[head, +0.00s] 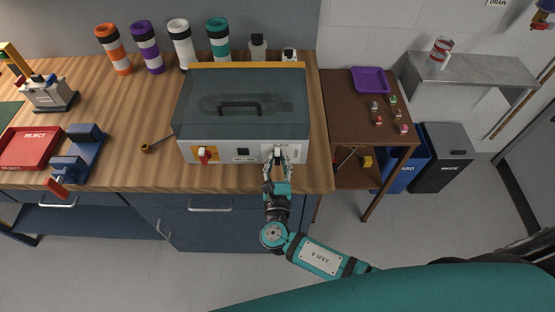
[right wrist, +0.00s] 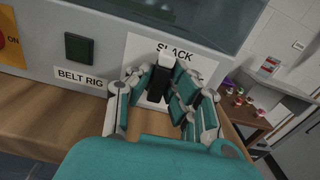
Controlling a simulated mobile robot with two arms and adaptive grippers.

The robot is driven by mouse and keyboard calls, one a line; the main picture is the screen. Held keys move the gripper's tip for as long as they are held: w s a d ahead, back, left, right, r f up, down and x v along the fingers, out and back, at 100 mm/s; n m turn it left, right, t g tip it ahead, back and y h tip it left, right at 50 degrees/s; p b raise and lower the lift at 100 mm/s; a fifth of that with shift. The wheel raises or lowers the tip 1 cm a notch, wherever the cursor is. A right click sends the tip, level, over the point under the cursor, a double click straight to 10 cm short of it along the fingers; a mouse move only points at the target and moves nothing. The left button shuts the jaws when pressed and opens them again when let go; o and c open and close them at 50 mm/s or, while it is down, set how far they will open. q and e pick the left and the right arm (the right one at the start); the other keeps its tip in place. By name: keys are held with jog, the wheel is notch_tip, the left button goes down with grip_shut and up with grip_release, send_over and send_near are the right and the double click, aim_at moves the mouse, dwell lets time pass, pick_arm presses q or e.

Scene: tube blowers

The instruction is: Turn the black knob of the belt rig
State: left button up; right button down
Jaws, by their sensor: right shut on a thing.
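The belt rig (head: 240,128) is a grey box with a dark see-through lid and a black handle, standing on the wooden bench. Its front carries a red switch on a yellow plate (head: 204,154), a dark square button (right wrist: 79,47) and a white plate (right wrist: 140,50) marked SLACK. The black knob (right wrist: 157,86), with a white mark on top, sits on that plate. My right gripper (head: 277,160) is at the right end of the rig's front, shut on the knob with fingers on both sides of it. The fingers partly hide the knob and the plate. My left gripper is out of view.
Orange, purple, white and teal tubes (head: 182,45) stand behind the rig. A blue fixture (head: 78,155) and red REJECT tray (head: 30,147) are on the left. A brown side table (head: 345,115) stands on the right. Bare bench lies left of the rig, around a small brass-coloured tool (head: 147,148).

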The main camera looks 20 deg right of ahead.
jog(key=shift+f, duration=0.1)
jog(key=c, duration=1.3)
grip_release()
jog(key=v, duration=1.2)
